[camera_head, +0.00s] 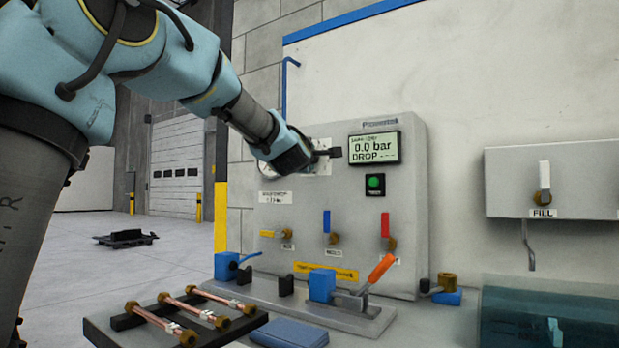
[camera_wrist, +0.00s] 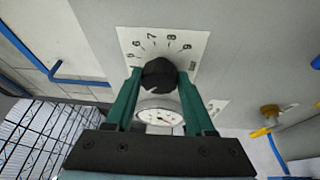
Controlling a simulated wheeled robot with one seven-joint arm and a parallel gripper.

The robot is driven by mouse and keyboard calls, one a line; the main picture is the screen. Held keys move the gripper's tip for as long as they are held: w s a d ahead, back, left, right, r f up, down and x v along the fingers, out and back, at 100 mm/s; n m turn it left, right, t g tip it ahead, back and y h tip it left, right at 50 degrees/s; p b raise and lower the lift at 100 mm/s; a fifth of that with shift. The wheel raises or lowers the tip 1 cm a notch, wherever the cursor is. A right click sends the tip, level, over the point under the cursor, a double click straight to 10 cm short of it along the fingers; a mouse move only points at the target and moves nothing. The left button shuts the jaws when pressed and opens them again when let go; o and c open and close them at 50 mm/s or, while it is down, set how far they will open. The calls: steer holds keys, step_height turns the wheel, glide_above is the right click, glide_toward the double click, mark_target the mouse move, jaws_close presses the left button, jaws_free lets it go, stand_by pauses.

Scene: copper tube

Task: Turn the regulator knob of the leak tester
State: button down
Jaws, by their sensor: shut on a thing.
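The leak tester (camera_head: 410,190) is a grey upright panel with a display (camera_head: 374,148) reading "0.0 bar" and "DROP ---". Its black regulator knob (camera_wrist: 159,73) sits in front of a white numbered scale plate (camera_wrist: 172,43) in the wrist view. My gripper (camera_wrist: 158,82) has its two green fingers on either side of the knob and is shut on it. A round gauge (camera_wrist: 159,114) shows between the fingers. In the head view my gripper (camera_head: 322,154) reaches the panel left of the display and hides most of the knob area and gauge.
Below the display are a green button (camera_head: 375,184) and yellow, blue (camera_head: 327,222) and red (camera_head: 385,226) levers. An orange-handled clamp (camera_head: 381,268) stands in front. Copper tubes (camera_head: 205,313) lie on a dark rack at lower left. A FILL box (camera_head: 560,182) hangs at right.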

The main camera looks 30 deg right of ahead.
steer(key=shift+w+a+n+g+h+p, duration=0.15)
steer(key=shift+n+g+h, duration=1.55)
steer(key=shift+n, duration=3.65)
steer(key=shift+w+a+n+g+h+p, duration=0.2)
steer(key=shift+n+g+h, duration=0.55)
steer(key=shift+n+g, duration=3.25)
steer(key=shift+w+d+n+g+h, duration=0.2)
steer(key=shift+n+g+h, duration=0.85)
steer(key=shift+n, duration=5.6)
steer(key=shift+a+t, duration=0.15)
steer(key=shift+t, duration=0.1)
steer(key=shift+c, duration=1.3)
jaws_free()
